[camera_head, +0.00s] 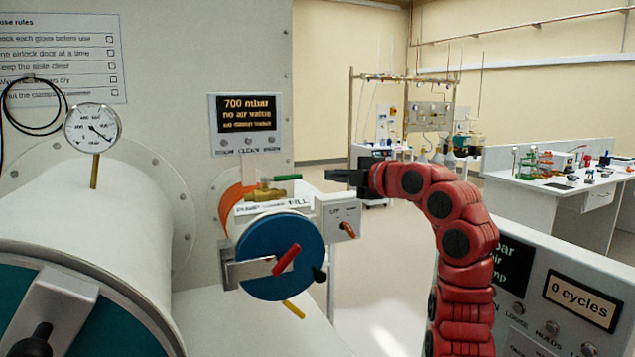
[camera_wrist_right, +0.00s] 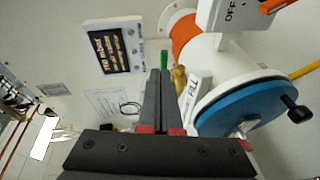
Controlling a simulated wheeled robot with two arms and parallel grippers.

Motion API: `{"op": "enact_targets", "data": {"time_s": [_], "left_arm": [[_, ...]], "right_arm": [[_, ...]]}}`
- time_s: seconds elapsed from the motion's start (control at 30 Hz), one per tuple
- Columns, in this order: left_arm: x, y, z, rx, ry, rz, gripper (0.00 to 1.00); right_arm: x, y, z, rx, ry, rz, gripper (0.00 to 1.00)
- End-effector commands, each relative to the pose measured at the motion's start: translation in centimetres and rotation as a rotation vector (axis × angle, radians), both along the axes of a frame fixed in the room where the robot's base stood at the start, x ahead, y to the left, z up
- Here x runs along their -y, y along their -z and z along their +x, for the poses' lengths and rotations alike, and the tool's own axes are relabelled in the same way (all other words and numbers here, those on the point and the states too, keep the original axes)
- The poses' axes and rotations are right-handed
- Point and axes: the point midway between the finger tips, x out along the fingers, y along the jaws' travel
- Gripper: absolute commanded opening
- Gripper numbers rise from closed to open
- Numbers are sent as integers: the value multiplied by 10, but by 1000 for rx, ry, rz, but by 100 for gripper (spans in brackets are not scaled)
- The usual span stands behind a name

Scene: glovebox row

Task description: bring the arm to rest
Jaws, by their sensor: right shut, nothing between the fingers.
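My right gripper (camera_head: 343,176) is at the end of my red arm, raised in the air to the right of the small airlock. Its fingers point left and are shut with nothing between them. The shut fingers also show in the right wrist view (camera_wrist_right: 160,100). In the head view a gap shows between the fingertips and the blue round door (camera_head: 282,257) of the small airlock. The blue door also shows in the right wrist view (camera_wrist_right: 250,100). My left gripper is in neither view.
A green-handled brass valve (camera_head: 268,190) and a switch box (camera_head: 338,218) are near the gripper. A display reading 700 mbar (camera_head: 246,124) is on the wall. A large chamber (camera_head: 90,240) with a gauge (camera_head: 92,128) is at left. A "0 cycles" panel (camera_head: 560,290) stands right of my arm.

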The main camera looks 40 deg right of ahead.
Motion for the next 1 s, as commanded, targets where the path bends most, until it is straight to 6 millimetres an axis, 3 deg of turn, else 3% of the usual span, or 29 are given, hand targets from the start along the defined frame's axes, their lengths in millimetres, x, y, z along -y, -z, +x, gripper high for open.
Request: {"op": "enact_targets", "data": {"time_s": [0.1, 0.3, 1.0], "left_arm": [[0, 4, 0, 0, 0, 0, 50], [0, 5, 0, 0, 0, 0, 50], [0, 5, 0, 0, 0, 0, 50]], "right_arm": [[13, -2, -18, -1, 5, 0, 0], [21, -4, -31, 0, 1, 2, 0], [21, -5, -32, 1, 0, 1, 0]]}}
